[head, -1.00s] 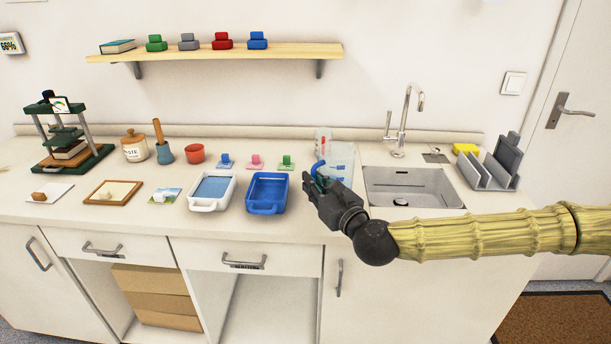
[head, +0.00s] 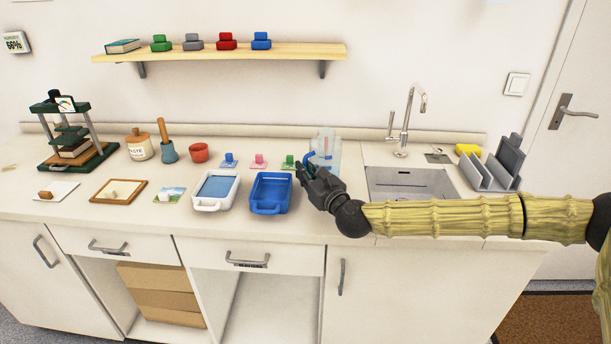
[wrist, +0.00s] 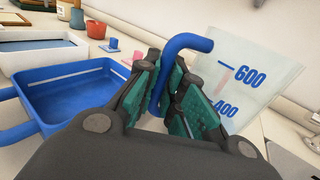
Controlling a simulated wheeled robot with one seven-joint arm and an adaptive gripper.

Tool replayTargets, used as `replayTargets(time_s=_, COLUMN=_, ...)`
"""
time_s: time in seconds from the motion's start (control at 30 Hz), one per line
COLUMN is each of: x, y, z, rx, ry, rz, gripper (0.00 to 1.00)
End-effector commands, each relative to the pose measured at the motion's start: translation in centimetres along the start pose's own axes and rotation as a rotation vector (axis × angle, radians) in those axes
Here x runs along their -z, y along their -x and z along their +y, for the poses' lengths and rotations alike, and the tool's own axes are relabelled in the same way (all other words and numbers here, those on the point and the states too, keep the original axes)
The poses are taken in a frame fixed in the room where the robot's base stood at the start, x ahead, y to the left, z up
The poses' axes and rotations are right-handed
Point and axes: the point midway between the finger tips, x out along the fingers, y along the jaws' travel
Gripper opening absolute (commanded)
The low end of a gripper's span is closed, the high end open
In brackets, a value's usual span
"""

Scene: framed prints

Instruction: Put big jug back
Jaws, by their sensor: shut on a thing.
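The big jug (head: 329,152) is clear, with blue 600 and 400 marks and a blue handle. It stands or hangs just above the counter's back part, between the blue tray and the sink; contact with the counter cannot be told. My gripper (head: 307,172) is at its left front side. In the wrist view, my gripper's green-padded fingers (wrist: 165,100) are shut around the blue handle (wrist: 172,62), and the jug's wall (wrist: 258,62) is beyond them. A smaller jug with red marks is mostly hidden behind the big jug.
A blue tray (head: 271,207) and a white tray (head: 206,206) lie left of my gripper. Small green (head: 289,162) and pink (head: 259,160) clips are close by on the left. The sink (head: 410,198) and its tap (head: 402,140) are to the right, with bare counter between.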

Motion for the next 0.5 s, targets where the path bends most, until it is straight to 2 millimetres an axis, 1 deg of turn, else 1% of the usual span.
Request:
replayTargets(time_s=0.03, x=0.5, y=0.0, z=0.0, rx=0.001, ry=0.0, rz=0.0, gripper=0.0)
replayTargets(time_s=0.13, x=1.3, y=0.0, z=0.0, rx=0.001, ry=0.002, rz=-0.002, gripper=0.0)
replayTargets(time_s=0.5, x=1.7, y=0.0, z=0.0, rx=0.001, ry=0.002, rz=-0.003, gripper=0.0)
